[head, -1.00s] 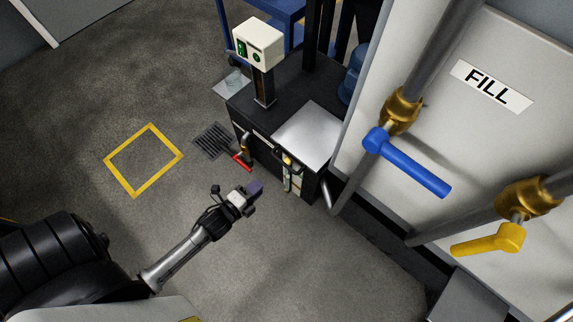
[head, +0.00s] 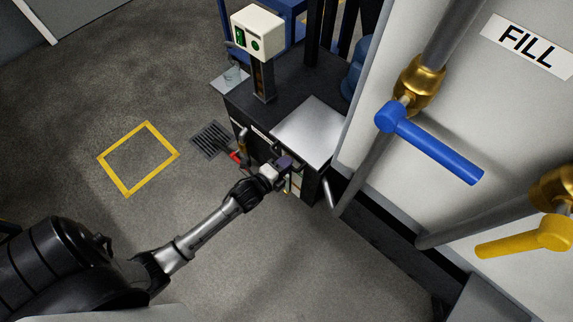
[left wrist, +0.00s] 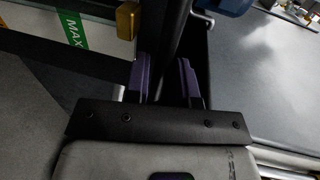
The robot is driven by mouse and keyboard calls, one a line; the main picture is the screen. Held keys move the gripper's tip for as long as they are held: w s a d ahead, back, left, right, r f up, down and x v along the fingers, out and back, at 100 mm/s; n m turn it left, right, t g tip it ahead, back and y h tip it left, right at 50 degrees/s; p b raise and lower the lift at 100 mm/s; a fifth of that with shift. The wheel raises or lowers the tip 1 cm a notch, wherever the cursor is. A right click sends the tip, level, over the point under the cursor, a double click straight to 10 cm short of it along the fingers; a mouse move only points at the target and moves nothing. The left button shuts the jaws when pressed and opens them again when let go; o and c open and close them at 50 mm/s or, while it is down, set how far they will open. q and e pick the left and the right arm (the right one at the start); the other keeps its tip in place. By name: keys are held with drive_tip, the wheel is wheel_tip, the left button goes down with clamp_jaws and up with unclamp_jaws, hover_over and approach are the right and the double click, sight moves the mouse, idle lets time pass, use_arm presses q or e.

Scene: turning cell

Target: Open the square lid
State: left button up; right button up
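The square lid (head: 308,130) is a flat silver plate, lying closed on the right part of the black cabinet's top. Its front edge is close to my left gripper (head: 284,163), which is at the cabinet's front face. In the left wrist view the purple fingers of my left gripper (left wrist: 165,82) stand apart, with a dark bar (left wrist: 172,35) between them. I cannot tell whether they touch the bar. A broad grey surface (left wrist: 265,80), which looks like the lid, fills the right of that view. My right gripper is not in view.
A white box with green marks (head: 257,33) stands on a post on the black cabinet (head: 255,110). A red-ended lever (head: 236,158) sits left of my gripper. Pipes with a blue handle (head: 430,145) and a yellow handle (head: 525,237) are at the right. The floor at left is clear.

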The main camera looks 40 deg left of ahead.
use_arm(q)
drive_tip(key=shift+w, duration=0.45)
drive_tip(key=shift+c, duration=0.3)
clamp_jaws()
